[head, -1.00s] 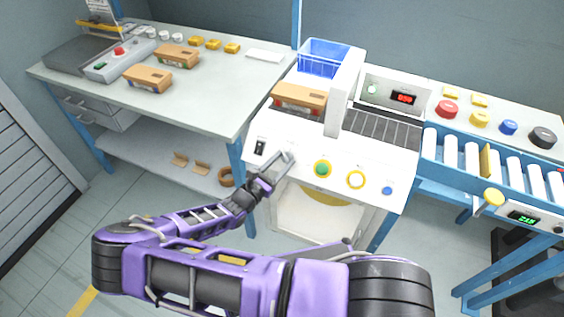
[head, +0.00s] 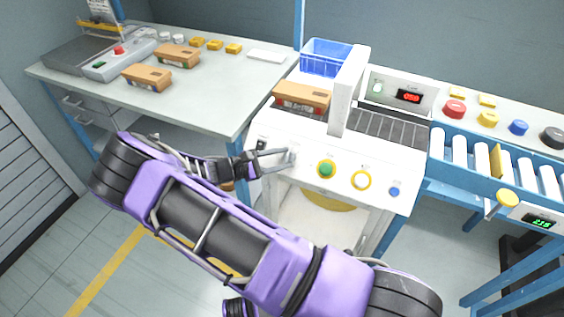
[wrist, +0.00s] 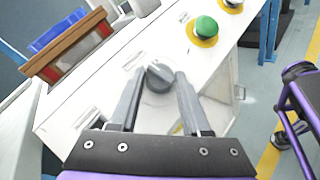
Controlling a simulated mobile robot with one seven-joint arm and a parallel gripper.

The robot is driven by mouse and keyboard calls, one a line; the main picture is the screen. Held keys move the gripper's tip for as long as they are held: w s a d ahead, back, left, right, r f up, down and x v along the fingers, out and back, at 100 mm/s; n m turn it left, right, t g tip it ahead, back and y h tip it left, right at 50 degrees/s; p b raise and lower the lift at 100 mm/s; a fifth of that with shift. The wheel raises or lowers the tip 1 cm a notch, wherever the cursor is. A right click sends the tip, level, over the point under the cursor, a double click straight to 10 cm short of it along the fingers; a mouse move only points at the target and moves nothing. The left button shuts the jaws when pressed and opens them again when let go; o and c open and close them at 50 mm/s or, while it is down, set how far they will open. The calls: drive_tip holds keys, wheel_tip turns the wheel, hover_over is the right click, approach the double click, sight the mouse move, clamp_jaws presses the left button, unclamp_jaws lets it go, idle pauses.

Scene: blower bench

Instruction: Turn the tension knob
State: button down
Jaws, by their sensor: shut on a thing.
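The grey round tension knob (wrist: 158,76) sits on the white sloped front panel (wrist: 112,80) of the machine, with a raised grip bar across its face. My gripper (wrist: 156,80) has its two dark fingers on either side of the knob, closed on it. In the head view my gripper (head: 286,158) reaches the panel from the left, between the black switch (head: 262,144) and the green button (head: 326,169). The knob is mostly hidden by the fingers there. Its label is too small to read.
A yellow-ringed button (head: 361,180) and a blue button (head: 394,192) lie further right on the panel. A carton (head: 301,97) and blue bin (head: 326,57) stand behind, beside the white post (head: 348,90). A roller conveyor (head: 480,158) is at right.

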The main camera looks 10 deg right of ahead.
drive_tip(key=shift+w+r+m+g, duration=0.2)
drive_tip(key=shift+m+g, duration=0.2)
drive_tip(key=shift+m, duration=0.1)
drive_tip(key=shift+c, duration=2)
unclamp_jaws()
drive_tip(key=shift+f, duration=0.1)
drive_tip(key=shift+s, duration=0.1)
drive_tip(key=v, duration=1.7)
drive_tip(key=shift+a+r, duration=0.2)
